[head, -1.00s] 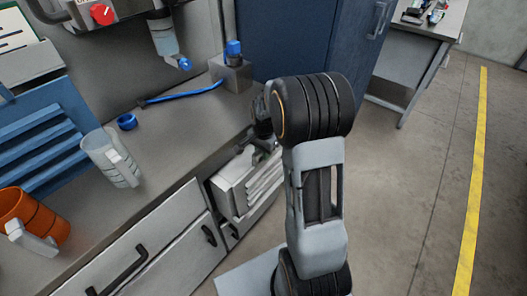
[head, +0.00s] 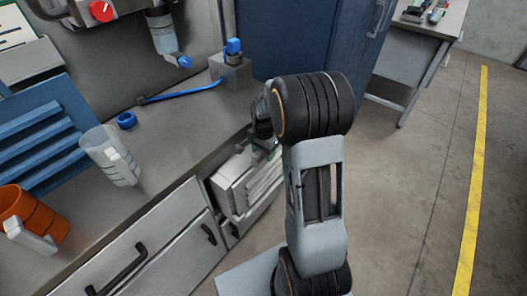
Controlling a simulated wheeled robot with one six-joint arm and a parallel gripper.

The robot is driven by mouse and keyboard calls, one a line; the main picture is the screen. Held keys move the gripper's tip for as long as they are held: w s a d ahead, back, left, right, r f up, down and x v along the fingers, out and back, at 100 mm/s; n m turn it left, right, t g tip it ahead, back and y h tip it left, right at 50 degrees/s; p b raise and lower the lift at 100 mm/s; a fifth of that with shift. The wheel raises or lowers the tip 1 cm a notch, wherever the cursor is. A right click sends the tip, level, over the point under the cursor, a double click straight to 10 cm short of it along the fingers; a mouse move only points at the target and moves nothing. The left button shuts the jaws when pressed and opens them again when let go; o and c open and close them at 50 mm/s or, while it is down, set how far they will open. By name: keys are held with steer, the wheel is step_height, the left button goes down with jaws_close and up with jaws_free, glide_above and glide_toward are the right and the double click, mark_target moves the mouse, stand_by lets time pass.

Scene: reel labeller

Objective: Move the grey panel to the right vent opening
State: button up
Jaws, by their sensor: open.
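A pale grey slatted panel (head: 258,190) stands upright at the cabinet front, below the counter edge and right of the drawers. My arm covers its right part. My gripper (head: 252,152) is open at the panel's top edge, partly hidden behind my own arm link. I cannot tell whether it touches the panel. A blue slatted panel (head: 40,140) leans on the counter at the far left. The right vent opening cannot be made out; the area behind the grey panel is hidden.
On the counter (head: 165,150) stand a clear measuring jug (head: 110,157), an orange jug (head: 32,217), a blue ring (head: 127,120) and a metal block (head: 231,72) with a blue cap and hose. Drawer handles (head: 125,270) stick out below. The floor (head: 410,200) at right is clear.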

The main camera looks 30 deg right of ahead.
step_height(320, 180, up, 14)
steer(key=p, duration=0.2)
stand_by(0.4)
steer(key=s+a+r+n+t+p, duration=0.1)
steer(key=s+a+r+n+p, duration=0.4)
steer(key=s+r+n+p, duration=0.1)
steer(key=s+a+r+n+t+p, duration=0.2)
steer(key=s+a+r+n+p, duration=0.2)
steer(key=s, duration=0.6)
step_height(320, 180, up, 4)
steer(key=n+p, duration=0.2)
steer(key=n, duration=0.1)
steer(key=shift+a+t+p, duration=0.3)
steer(key=shift+a, duration=0.05)
steer(key=shift+a, duration=0.1)
